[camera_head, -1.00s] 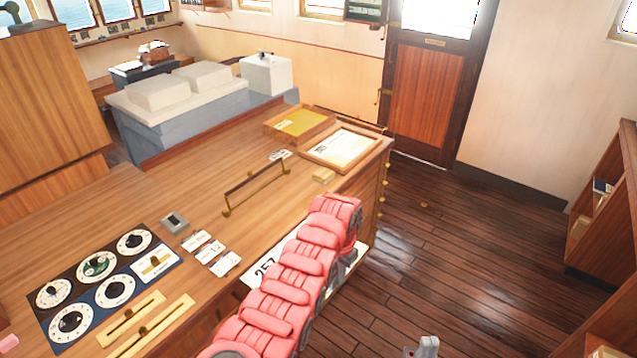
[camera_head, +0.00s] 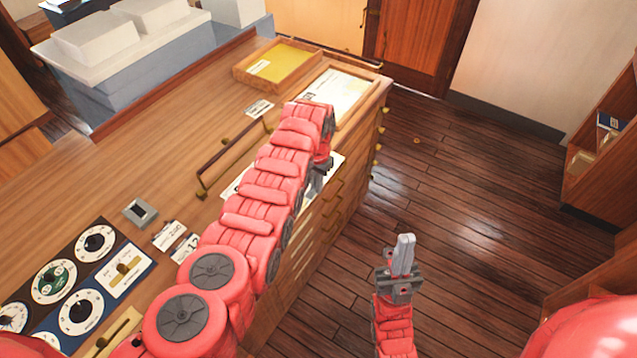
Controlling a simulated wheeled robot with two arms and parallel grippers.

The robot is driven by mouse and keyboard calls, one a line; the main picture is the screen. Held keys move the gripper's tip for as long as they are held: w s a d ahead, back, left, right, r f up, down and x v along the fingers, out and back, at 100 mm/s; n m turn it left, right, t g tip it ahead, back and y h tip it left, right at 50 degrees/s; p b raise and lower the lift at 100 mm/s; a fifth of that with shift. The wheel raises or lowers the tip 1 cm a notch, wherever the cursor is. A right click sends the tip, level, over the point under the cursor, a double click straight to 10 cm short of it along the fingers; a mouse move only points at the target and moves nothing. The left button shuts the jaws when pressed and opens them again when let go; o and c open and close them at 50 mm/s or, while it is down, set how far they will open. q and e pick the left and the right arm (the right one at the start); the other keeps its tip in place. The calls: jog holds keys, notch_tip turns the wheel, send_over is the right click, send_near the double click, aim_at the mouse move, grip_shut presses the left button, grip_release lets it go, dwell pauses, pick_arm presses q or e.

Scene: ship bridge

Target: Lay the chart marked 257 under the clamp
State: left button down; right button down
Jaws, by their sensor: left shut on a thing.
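The chart (camera_head: 237,182) is a white sheet at the desk's right edge. My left arm covers most of it, and its number is hidden now. The clamp (camera_head: 236,157) looks like a long dark bar with brass ends, lying on the desk just left of the chart. The sheet's far left edge is close to the bar; I cannot tell whether any of it is under. My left gripper (camera_head: 322,182) is shut on the chart's right side, partly hidden by its arm. My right gripper (camera_head: 403,256) is shut and empty above the floor, right of the desk.
A tray with a yellow sheet (camera_head: 283,64) and a tray with a white chart (camera_head: 340,90) stand at the desk's far end. A small grey box (camera_head: 140,212), cards (camera_head: 168,235) and a dial panel (camera_head: 80,285) lie at left. Shelves (camera_head: 597,150) stand right.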

pick_arm(q)
jog(key=shift+w+a+f+b, duration=0.5)
jog(key=shift+f+b, duration=0.2)
jog(key=shift+b, duration=0.7)
jog(key=shift+w+a+f+b, duration=0.4)
jog(key=shift+f+b, duration=0.25)
jog(key=shift+b, duration=0.75)
jog(key=shift+w+a+f+b, duration=0.4)
jog(key=shift+a+f+b, duration=0.25)
jog(key=shift+b, duration=0.75)
jog(key=shift+w+f+b, duration=0.1)
jog(key=shift+b, duration=0.25)
jog(key=shift+f, duration=0.5)
jog(key=shift+a+f+b, duration=0.1)
jog(key=shift+f+b, duration=0.25)
jog(key=shift+b, duration=0.15)
